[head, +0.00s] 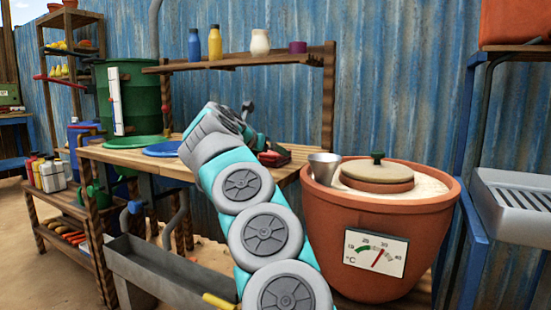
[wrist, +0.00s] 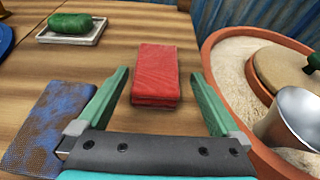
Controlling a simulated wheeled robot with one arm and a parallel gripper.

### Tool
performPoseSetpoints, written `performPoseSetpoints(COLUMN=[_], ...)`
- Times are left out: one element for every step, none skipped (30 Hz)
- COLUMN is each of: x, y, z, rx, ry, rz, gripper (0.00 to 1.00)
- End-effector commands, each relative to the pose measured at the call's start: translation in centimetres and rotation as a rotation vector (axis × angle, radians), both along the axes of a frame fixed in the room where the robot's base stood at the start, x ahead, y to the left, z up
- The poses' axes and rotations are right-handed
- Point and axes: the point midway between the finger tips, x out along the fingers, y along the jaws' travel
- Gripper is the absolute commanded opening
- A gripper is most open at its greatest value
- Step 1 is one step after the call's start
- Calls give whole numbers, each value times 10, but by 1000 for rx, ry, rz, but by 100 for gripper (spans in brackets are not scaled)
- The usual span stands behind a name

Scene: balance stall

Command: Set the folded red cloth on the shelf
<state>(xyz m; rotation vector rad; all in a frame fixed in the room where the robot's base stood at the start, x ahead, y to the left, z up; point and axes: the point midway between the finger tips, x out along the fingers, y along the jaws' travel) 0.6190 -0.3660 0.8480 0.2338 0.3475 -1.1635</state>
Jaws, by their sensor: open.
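The folded red cloth (wrist: 156,72) lies flat on the wooden table (wrist: 115,55), seen in the wrist view. My gripper (wrist: 162,92) is open, with its two green fingers on either side of the cloth's near part and apart from it. In the head view the cloth (head: 274,157) shows at the table's right end, partly hidden by my arm and gripper (head: 258,143). The wooden shelf (head: 290,60) is on the blue wall above the table. It holds a blue bottle (head: 194,46), a yellow bottle (head: 215,43), a cream jar (head: 260,43) and a dark red cup (head: 297,47).
A large clay pot (head: 375,240) with sand, a lid and a metal cup (wrist: 299,118) stands right of the table. A blue patterned cloth (wrist: 48,122) and a green soap on a dish (wrist: 72,27) lie left of the red cloth. The shelf is bare between bottle and jar.

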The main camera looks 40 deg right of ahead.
Motion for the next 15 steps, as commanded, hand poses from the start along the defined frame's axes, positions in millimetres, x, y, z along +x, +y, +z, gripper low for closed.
performPoseSetpoints(x=[2,3,5,6,8,10,13,14,16,16,17,18,19,20,20], y=[-2,-4,-8,-11,-14,-18,-20,-22,-26,-29,-32,-34,-36,-37,-38], z=[-1,-2,-4,-5,-7,-9,-11,-12,-13,-14,-15,-16,-17,-18,-19], rx=[-1,-1,-2,-2,0,-2,-3,-4,-3,-2,-2,-2,-1,-2,-3], ry=[0,1,1,1,2,1,2,2,4,3,3,1,0,-1,-1], rz=[0,-1,-1,-4,-5,-5,-3,-2,-1,-2,-2,-1,-1,0,1], gripper=[100,100,100,100,100,100,100,100,100,100,100,100,100,100,100])
